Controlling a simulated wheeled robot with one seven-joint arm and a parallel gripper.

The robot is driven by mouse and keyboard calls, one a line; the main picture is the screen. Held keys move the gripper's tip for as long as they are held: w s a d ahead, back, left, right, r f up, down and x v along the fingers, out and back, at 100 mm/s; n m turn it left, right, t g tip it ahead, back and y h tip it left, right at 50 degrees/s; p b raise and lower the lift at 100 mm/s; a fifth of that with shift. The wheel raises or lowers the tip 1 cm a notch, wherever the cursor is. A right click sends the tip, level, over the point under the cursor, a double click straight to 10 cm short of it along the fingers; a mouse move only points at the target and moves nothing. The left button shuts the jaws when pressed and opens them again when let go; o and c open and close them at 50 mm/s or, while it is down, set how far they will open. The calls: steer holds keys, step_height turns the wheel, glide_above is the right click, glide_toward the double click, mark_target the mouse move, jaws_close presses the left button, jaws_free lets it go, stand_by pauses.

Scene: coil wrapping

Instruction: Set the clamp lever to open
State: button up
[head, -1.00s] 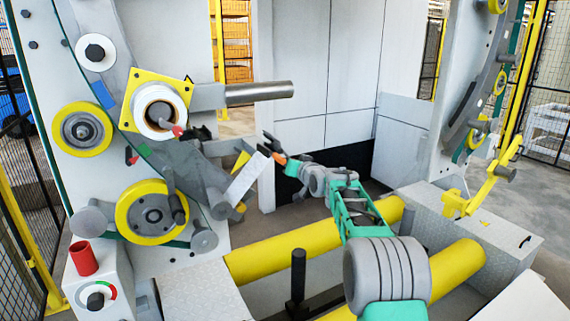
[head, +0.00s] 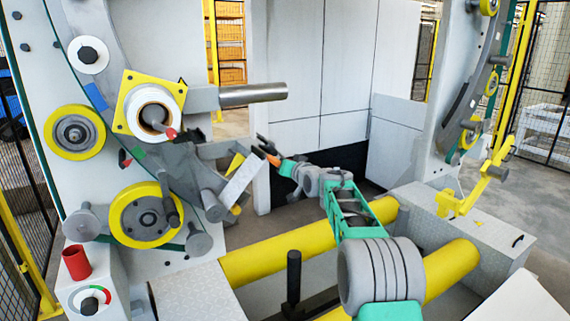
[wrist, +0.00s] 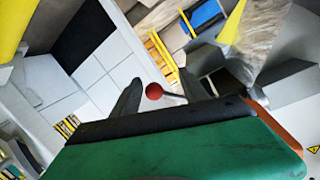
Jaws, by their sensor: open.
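A lever with a red tip (head: 171,133) sticks out beside the white spool hub (head: 134,116) on the yellow square plate (head: 132,87). My gripper (head: 260,146) is to the right of it in the head view, apart from it, with dark fingers pointing left. In the wrist view a round red knob (wrist: 154,91) on a thin dark stem shows between my open fingers (wrist: 158,78). Nothing is gripped. I cannot tell for sure that this knob is the same lever, nor how far off it is.
A grey shaft (head: 252,94) juts right above my gripper. A pale slanted plate (head: 239,180) lies just below it. Yellow rollers (head: 285,247) run below my arm.

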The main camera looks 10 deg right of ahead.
steer(key=b+v, duration=0.2)
steer(key=v, duration=0.5)
steer(key=shift+s, duration=0.35)
steer(key=shift+r, duration=0.1)
steer(key=shift+c, duration=0.3)
